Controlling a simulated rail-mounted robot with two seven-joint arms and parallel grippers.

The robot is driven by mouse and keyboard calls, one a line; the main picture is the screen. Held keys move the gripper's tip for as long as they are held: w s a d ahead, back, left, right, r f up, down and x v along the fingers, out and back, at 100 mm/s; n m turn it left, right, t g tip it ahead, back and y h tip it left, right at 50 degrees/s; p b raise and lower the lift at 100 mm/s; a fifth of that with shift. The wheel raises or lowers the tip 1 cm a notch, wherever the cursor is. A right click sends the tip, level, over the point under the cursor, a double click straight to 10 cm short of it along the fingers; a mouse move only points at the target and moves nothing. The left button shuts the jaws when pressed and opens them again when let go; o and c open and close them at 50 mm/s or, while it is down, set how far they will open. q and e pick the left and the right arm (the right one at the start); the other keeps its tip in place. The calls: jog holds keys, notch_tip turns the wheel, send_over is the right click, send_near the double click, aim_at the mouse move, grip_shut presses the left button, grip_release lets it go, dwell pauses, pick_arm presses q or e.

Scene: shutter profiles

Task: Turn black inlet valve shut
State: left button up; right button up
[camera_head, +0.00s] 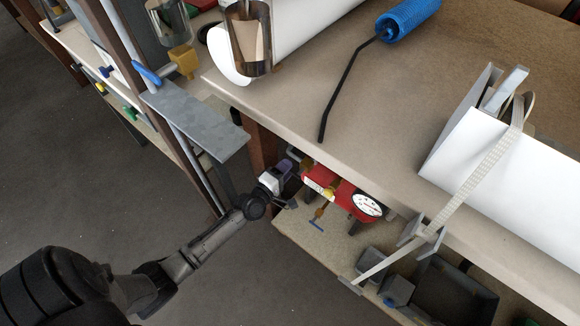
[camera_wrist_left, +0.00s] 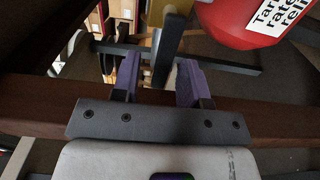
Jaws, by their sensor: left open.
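My left gripper (camera_head: 287,170) reaches under the front edge of the workbench, just left of a red tank (camera_head: 343,193) with a round white gauge. In the left wrist view its two purple fingers (camera_wrist_left: 158,80) are apart, with nothing clearly held between them. Beyond the fingers stands a dark grey upright bar (camera_wrist_left: 168,48), with dark crosswise bars beside it. I cannot tell whether any of these is the black inlet valve. The red tank also shows close at the upper right (camera_wrist_left: 240,22), with a white printed label. My right gripper is in neither view.
The workbench top (camera_head: 300,100) overhangs the tank. A lower shelf (camera_head: 310,245) holds grey bins (camera_head: 450,290). A brown wooden beam (camera_wrist_left: 35,100) crosses the left wrist view behind the fingers. A grey plate (camera_head: 195,120) juts out left of the bench.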

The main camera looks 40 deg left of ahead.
pick_arm(q)
jog(key=shift+w+a+b, duration=0.1)
jog(key=shift+w+b, duration=0.2)
jog(key=shift+w, duration=0.95)
grip_shut()
